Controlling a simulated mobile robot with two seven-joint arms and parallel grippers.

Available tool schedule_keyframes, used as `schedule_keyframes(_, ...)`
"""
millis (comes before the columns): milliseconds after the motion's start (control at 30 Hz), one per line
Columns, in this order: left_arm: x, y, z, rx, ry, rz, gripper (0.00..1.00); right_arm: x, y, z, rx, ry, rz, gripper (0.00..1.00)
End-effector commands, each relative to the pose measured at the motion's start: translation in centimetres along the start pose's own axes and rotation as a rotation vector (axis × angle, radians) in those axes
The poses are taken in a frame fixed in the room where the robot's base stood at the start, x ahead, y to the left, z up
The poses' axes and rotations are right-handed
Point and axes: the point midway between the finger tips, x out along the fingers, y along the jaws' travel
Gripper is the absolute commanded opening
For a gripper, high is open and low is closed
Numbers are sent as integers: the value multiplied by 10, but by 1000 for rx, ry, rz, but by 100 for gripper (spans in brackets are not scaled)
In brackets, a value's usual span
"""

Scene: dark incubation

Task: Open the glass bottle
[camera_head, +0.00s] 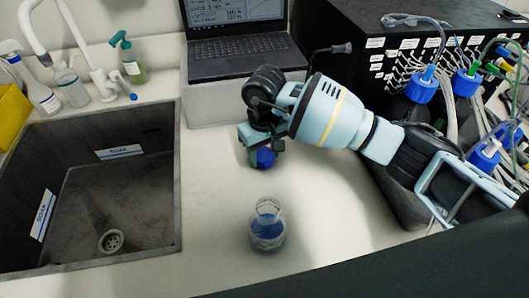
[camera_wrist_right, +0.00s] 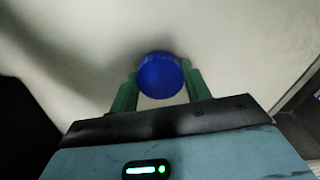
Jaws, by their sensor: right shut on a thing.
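The glass bottle (camera_head: 267,226) stands upright on the white counter, to the right of the sink. Its neck is open and bare, and there is blue in its lower part. My right gripper (camera_head: 263,152) is above and behind the bottle, apart from it. It is shut on a round blue cap (camera_head: 265,158). In the right wrist view the blue cap (camera_wrist_right: 160,75) sits between the two green fingers. My left gripper is not in view.
A sink (camera_head: 110,190) lies to the left. A laptop (camera_head: 240,40) stands on a raised block at the back. A black box with many cables and blue-capped bottles (camera_head: 422,85) is at the right. Soap and spray bottles (camera_head: 128,60) stand behind the sink. The counter around the bottle is clear.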

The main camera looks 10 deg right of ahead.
Motion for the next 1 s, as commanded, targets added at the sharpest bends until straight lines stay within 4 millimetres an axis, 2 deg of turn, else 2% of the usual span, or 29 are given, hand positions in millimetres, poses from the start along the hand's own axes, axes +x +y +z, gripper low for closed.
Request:
schedule_keyframes(433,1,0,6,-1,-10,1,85,9,0,0,0,-1,1,20)
schedule_keyframes(467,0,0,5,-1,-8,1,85,8,0,0,0,-1,1,51)
schedule_keyframes(600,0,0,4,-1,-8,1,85,7,0,0,0,0,1,69)
schedule_keyframes(833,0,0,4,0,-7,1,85,6,0,0,0,1,1,69)
schedule_keyframes(933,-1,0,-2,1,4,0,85,0,0,0,0,5,1,69)
schedule_keyframes(1000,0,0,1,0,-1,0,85,-6,0,-1,0,5,0,69)
